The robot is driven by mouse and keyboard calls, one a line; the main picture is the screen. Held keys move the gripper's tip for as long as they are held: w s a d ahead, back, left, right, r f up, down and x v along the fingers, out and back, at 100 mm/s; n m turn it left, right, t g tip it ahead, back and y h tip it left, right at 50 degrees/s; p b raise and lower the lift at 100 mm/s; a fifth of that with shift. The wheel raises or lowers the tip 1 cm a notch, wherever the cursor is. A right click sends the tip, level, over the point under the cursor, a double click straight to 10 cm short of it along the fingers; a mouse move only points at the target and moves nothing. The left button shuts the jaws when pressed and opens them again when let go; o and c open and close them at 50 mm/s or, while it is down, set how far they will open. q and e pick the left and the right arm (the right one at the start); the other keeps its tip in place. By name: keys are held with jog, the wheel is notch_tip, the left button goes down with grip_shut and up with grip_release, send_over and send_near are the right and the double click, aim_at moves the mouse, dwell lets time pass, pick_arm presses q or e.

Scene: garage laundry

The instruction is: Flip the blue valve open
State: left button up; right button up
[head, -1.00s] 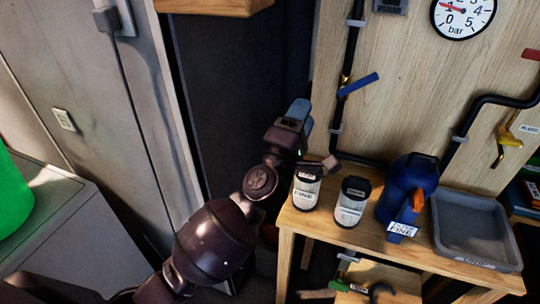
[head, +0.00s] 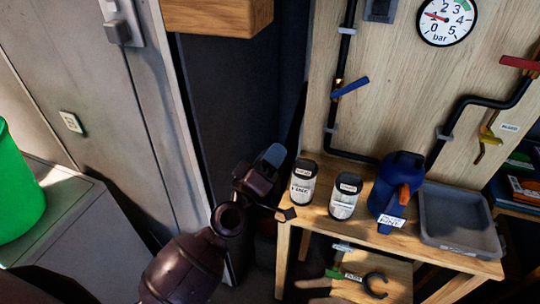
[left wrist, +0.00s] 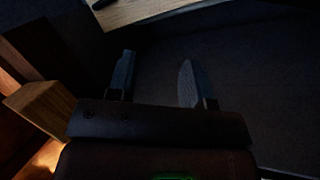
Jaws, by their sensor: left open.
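The blue valve handle (head: 351,86) sits on a black pipe on the wooden board, above the bench. It is tilted, its right end higher, and crosses the pipe at a slant. My left gripper (head: 272,156) is below and to the left of it, beside the bench's left edge and apart from the valve. In the left wrist view my left gripper (left wrist: 158,82) shows two spread fingers with nothing between them. The valve is not in the left wrist view. My right gripper is not in view.
Two labelled jars (head: 304,183) (head: 345,195), a blue jug (head: 396,184) and a grey tray (head: 458,220) stand on the wooden bench (head: 440,257). A red handle (head: 520,63) and a yellow handle (head: 488,140) are further right. A pressure gauge (head: 447,20) hangs above. A wooden shelf (head: 218,17) overhangs upper left.

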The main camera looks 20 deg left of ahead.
pick_arm(q)
jog(key=shift+s+a+f, duration=0.1)
jog(key=shift+s+f, duration=0.05)
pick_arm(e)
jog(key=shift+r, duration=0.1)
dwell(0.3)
pick_arm(q)
jog(key=w+d+r+m+h+b, duration=0.3)
jog(key=w+d+r+m+h, duration=0.1)
jog(key=w+d+r+m, duration=0.55)
jog(key=m+g+y, duration=0.1)
jog(key=m+y, duration=0.2)
jog(key=m, duration=1)
send_near(359, 84)
jog(key=shift+n, duration=0.25)
jog(key=b+x, duration=0.1)
jog(key=x, duration=0.8)
jog(key=shift+w+b, duration=0.15)
jog(key=shift+b, duration=0.15)
jog(key=shift+x, duration=0.9)
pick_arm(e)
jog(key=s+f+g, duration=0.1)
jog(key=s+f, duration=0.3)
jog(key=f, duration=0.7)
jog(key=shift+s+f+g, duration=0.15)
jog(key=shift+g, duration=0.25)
pick_arm(q)
jog(key=shift+c, duration=0.2)
